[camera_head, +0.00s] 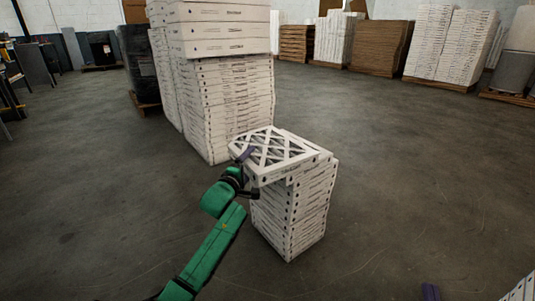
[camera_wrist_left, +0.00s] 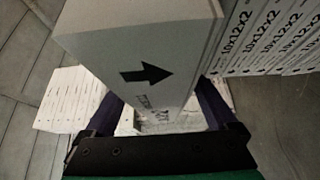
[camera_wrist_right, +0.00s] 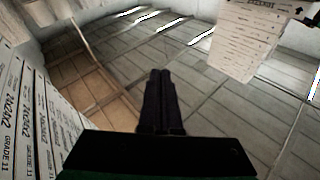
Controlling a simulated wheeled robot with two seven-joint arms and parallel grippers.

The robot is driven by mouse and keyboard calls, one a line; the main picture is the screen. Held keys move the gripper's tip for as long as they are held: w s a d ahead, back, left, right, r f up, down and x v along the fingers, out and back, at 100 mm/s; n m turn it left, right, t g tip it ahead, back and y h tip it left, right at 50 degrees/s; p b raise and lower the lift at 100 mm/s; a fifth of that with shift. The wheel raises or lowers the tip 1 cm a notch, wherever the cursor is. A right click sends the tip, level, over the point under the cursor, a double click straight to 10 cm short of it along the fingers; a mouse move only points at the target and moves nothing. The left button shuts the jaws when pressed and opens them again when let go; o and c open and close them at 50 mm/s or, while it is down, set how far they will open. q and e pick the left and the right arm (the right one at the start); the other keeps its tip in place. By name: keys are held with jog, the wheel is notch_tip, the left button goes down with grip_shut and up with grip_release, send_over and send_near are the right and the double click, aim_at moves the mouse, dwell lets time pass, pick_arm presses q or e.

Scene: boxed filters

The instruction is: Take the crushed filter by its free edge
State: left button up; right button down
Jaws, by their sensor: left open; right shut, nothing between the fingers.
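The top filter (camera_head: 272,152), a white frame with a lattice face, lies on the short stack in the head view. It sits out of line with the stack, its near-left edge overhanging. I cannot clearly make out crushing. My left gripper (camera_head: 246,174) is at that edge, one purple finger at the top face and the other side lower. In the left wrist view the filter's edge (camera_wrist_left: 145,50), printed with a black arrow, stands between the open fingers (camera_wrist_left: 158,92). Contact cannot be told. My right gripper (camera_wrist_right: 160,80) is shut and empty in the right wrist view, away from the filter.
The short stack of boxed filters (camera_head: 293,215) stands on the open floor (camera_head: 400,170). A tall stack (camera_head: 225,100) rises close behind it. Pallets of boxes (camera_head: 450,45) line the back. Box sides (camera_wrist_right: 35,125) fill the left of the right wrist view.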

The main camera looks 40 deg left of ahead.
pick_arm(q)
jog(key=shift+b+x, duration=0.55)
jog(key=shift+x, duration=0.6)
grip_shut()
pick_arm(e)
notch_tip(320, 180, up, 13)
jog(key=d+n+t+y, duration=0.1)
jog(key=t, duration=0.3)
jog(key=shift+d, duration=0.3)
